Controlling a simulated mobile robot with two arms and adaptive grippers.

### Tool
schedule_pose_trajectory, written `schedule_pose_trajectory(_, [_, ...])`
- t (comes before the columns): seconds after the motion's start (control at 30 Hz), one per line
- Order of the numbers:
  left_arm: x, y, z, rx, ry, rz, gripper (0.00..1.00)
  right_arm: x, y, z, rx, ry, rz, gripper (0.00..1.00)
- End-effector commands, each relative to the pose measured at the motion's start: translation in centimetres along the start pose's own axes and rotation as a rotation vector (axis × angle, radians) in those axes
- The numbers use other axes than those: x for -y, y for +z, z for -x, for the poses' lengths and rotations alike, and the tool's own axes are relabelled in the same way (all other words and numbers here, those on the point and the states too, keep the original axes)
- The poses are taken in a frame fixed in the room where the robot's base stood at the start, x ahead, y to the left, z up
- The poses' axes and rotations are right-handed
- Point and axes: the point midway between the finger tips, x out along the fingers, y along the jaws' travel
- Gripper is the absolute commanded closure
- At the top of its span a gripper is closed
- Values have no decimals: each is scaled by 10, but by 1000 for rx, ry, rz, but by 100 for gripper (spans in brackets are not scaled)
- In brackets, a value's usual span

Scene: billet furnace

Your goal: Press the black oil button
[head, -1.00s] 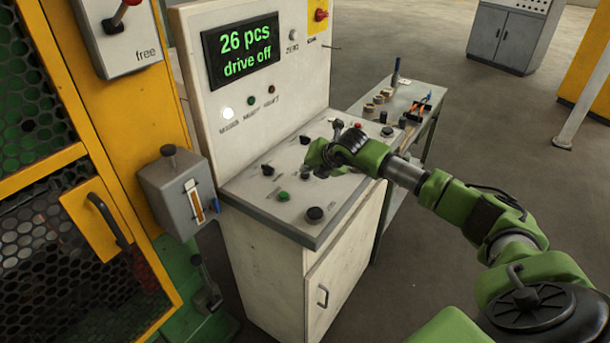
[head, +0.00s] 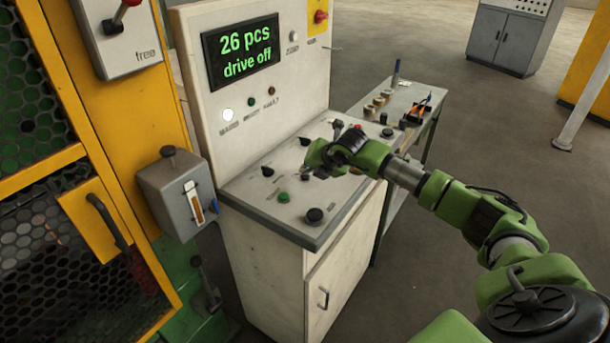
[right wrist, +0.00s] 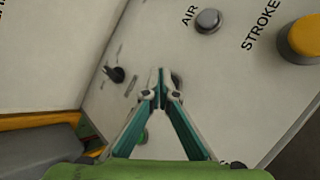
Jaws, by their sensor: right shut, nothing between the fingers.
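My right gripper (head: 307,174) is shut and empty, held low over the sloped top of the control console (head: 245,196). In the right wrist view its closed fingertips (right wrist: 161,78) point at the panel. A dark round button (right wrist: 177,79) shows partly just behind them. No label for it can be read, so I cannot tell whether it is the oil button or whether the fingertips touch it. A black knob (right wrist: 115,74) lies to the left, a grey button marked AIR (right wrist: 208,20) and a yellow one by STROKE (right wrist: 303,40) to the right. My left gripper is not in view.
The console top also carries a green button (head: 283,197) and a large black button (head: 314,215). The upright display (head: 241,50) reads "26 pcs drive off". A grey box with a gauge (head: 176,194) stands left. A side table (head: 420,98) holds small parts.

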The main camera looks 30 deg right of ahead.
Motion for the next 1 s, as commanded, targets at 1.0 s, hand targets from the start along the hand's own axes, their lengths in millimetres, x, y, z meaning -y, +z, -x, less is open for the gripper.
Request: schedule_pose_trajectory(1.0, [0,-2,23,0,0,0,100,-28,30,39,3,2,0,100])
